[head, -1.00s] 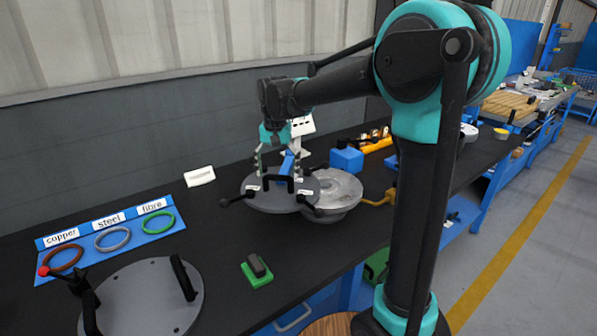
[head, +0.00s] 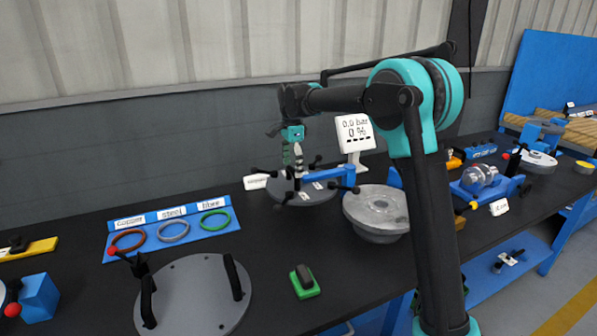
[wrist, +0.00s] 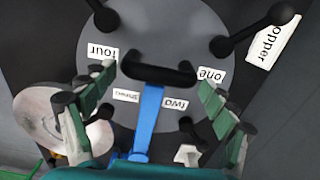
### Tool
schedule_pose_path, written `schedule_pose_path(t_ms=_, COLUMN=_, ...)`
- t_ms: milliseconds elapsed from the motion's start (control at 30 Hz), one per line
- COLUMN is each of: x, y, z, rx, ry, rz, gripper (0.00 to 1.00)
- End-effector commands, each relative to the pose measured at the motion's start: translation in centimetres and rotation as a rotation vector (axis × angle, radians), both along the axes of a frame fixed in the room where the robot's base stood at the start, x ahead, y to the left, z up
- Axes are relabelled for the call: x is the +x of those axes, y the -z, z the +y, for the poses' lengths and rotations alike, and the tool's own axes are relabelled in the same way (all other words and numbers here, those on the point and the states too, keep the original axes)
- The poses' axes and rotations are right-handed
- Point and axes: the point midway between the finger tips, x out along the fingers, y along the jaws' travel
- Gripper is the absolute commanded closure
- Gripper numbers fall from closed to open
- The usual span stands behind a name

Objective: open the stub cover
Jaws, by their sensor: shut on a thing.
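The stub cover, a grey disc (head: 292,183) with black clamp knobs and labels, hangs on a blue swing arm (head: 328,174). In the wrist view the cover (wrist: 150,30) fills the middle, with labels reading "one", "two" and "four". My gripper (head: 297,168) is over the cover, its fingers at the two ends of the black handle (wrist: 158,74), shut on it. The round grey stub (head: 376,208) stands to the right of the cover with its top bare. A pale part of it also shows at left in the wrist view (wrist: 38,112).
A blue ring board (head: 175,238) holds copper, steel and fibre rings at left. A grey disc with black handles (head: 193,300) and a green block (head: 304,283) lie in front. A display (head: 355,132) reading 0.0 bar stands behind. A small label card (head: 256,182) is beside the cover.

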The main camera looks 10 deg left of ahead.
Motion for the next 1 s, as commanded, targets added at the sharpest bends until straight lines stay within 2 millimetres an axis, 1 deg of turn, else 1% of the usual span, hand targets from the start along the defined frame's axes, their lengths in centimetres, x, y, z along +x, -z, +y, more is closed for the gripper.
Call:
schedule_pose_path(t_ms=100, x=0.8, y=0.0, z=0.41, rx=0.0, ry=0.034, rz=-0.001, gripper=0.66)
schedule_pose_path(t_ms=200, x=1.15, y=0.01, z=0.59, rx=0.0, ry=0.053, rz=-0.001, gripper=0.66)
schedule_pose_path(t_ms=667, x=1.38, y=0.0, z=0.66, rx=-0.001, ry=0.065, rz=-0.002, gripper=0.66)
schedule_pose_path(t_ms=700, x=1.39, y=-0.01, z=0.65, rx=-0.001, ry=0.065, rz=-0.002, gripper=0.12)
schedule_pose_path(t_ms=800, x=1.37, y=-0.01, z=0.66, rx=-0.001, ry=0.065, rz=-0.002, gripper=0.0)
schedule_pose_path(t_ms=1000, x=1.34, y=-0.01, z=0.7, rx=-0.001, ry=0.064, rz=-0.001, gripper=0.0)
